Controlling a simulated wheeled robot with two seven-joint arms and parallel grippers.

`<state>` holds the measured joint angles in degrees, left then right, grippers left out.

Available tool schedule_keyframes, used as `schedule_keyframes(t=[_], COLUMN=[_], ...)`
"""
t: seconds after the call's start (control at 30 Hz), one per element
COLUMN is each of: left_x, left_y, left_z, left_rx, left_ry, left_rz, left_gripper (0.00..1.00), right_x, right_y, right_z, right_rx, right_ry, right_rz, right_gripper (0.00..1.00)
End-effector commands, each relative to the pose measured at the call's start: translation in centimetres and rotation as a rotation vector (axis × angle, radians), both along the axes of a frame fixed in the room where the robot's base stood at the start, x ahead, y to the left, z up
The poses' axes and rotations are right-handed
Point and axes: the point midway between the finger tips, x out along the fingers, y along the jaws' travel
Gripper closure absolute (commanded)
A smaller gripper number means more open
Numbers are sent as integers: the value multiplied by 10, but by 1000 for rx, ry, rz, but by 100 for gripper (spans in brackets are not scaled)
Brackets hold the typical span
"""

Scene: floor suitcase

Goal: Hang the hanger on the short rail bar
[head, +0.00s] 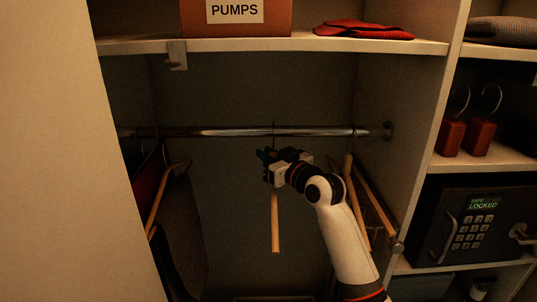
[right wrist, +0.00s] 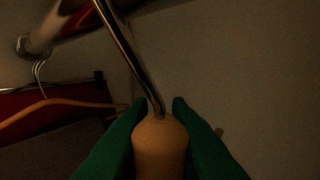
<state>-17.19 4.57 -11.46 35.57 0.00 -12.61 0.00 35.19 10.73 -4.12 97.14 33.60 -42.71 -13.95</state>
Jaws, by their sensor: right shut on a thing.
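The short rail bar (head: 220,131) runs across the closet below the shelf; in the right wrist view part of it (right wrist: 75,22) shows at the upper left. My right gripper (head: 267,157) is just below the rail's middle. Its green fingers (right wrist: 152,125) are shut on the wooden neck of the hanger (right wrist: 160,145). The hanger's wooden body (head: 275,222) hangs below the gripper, seen edge-on. Its thin metal hook rises to the rail and crosses it in the head view. Whether the hook rests on the bar I cannot tell. My left gripper is out of view.
Wooden hangers with dark clothes (head: 170,190) hang at the rail's left; more hangers (head: 362,195) stand at the right, beside my arm. A shelf (head: 270,44) with a PUMPS box (head: 235,28) is above. The middle of the rail is otherwise clear.

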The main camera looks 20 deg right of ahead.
Motion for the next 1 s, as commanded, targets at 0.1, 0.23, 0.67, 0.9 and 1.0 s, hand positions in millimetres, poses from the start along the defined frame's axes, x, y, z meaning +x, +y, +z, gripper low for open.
schedule_keyframes(t=[0.1, 0.23, 0.67, 0.9, 1.0], left_x=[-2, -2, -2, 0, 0], left_y=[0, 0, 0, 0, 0], left_z=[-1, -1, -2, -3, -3], left_rx=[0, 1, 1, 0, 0], left_ry=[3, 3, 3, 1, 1], left_rz=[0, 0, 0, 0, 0], left_gripper=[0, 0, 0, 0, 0], right_x=[0, 0, 0, 0, 0], right_y=[0, 0, 0, 1, 1], right_z=[-2, -1, -5, -8, -7], right_rx=[0, 0, -1, -1, -1], right_ry=[-1, 0, 1, 0, 0], right_rz=[0, 0, 0, 0, 0], right_gripper=[100, 100, 100, 100, 100])
